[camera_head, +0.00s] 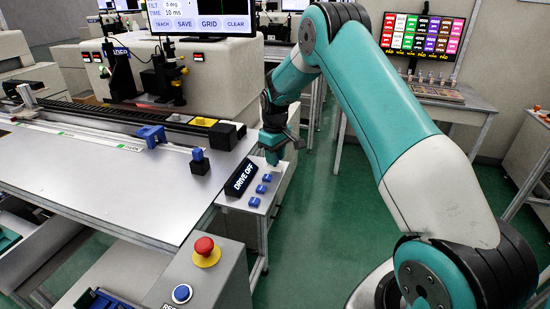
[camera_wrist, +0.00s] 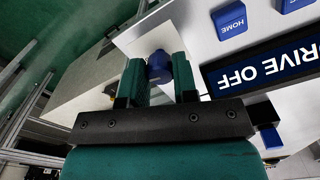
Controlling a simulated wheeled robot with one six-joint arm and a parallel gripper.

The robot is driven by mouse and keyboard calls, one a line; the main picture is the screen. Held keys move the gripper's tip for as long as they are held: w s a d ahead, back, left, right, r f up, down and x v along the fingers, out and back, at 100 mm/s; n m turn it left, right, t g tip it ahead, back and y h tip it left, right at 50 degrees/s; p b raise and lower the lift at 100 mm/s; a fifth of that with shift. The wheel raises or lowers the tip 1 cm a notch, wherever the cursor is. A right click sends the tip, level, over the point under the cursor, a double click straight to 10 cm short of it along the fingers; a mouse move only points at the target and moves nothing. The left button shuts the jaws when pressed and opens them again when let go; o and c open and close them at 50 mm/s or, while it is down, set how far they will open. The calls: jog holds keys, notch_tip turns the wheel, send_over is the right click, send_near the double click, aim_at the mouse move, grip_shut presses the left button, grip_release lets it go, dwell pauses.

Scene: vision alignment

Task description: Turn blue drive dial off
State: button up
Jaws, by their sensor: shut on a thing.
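The blue drive dial (camera_wrist: 158,66) sits on a pale plate between the two green fingers of my gripper (camera_wrist: 160,78) in the wrist view. The fingers are shut on its sides. In the head view my gripper (camera_head: 272,150) is at the far end of the small control panel (camera_head: 236,204), and the dial is hidden behind it. A black sign (camera_head: 241,177) on the panel reads DRIVE OFF. It also shows upside down in the wrist view (camera_wrist: 262,68).
Blue buttons (camera_head: 261,189) lie beside the sign; one in the wrist view reads HOME (camera_wrist: 230,19). A red emergency stop (camera_head: 204,247) on a yellow base stands on a nearer box. A metal bench (camera_head: 150,185) lies left. Green floor (camera_head: 335,220) is open to the right.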

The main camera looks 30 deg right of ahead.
jog(key=shift+r+n, duration=0.1)
jog(key=shift+n, duration=0.8)
jog(key=shift+w, duration=0.1)
jog(key=o, duration=0.9)
jog(key=shift+o, duration=0.2)
notch_tip(320, 180, up, 17)
jog(key=b, duration=0.3)
jog(key=shift+r, duration=0.2)
jog(key=shift+a, duration=0.1)
